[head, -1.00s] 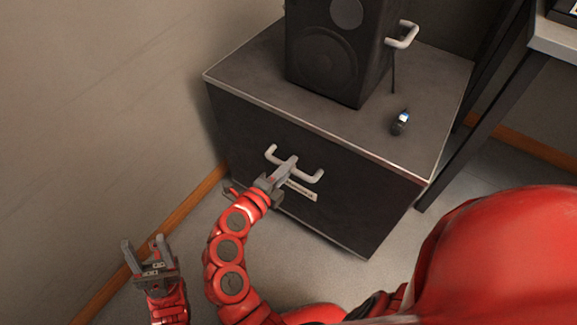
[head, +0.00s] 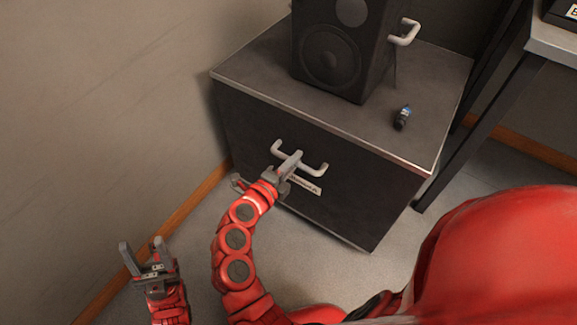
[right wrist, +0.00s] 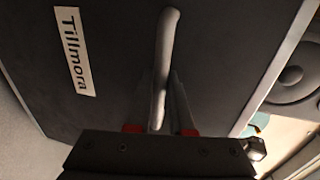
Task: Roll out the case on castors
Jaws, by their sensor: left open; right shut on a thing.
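The dark case (head: 255,135) with a pale-edged top stands on the floor against the wall area. Castors are not visible. My left gripper (head: 142,245) is open and empty, low at the left, apart from the case.
A black speaker (head: 330,60) and a small dark device (head: 402,118) rest on the case's top. A second bar handle (head: 407,33) shows behind the speaker. A desk (head: 553,42) with dark legs stands close on the right. The wall with a wooden skirting (head: 190,200) is at left.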

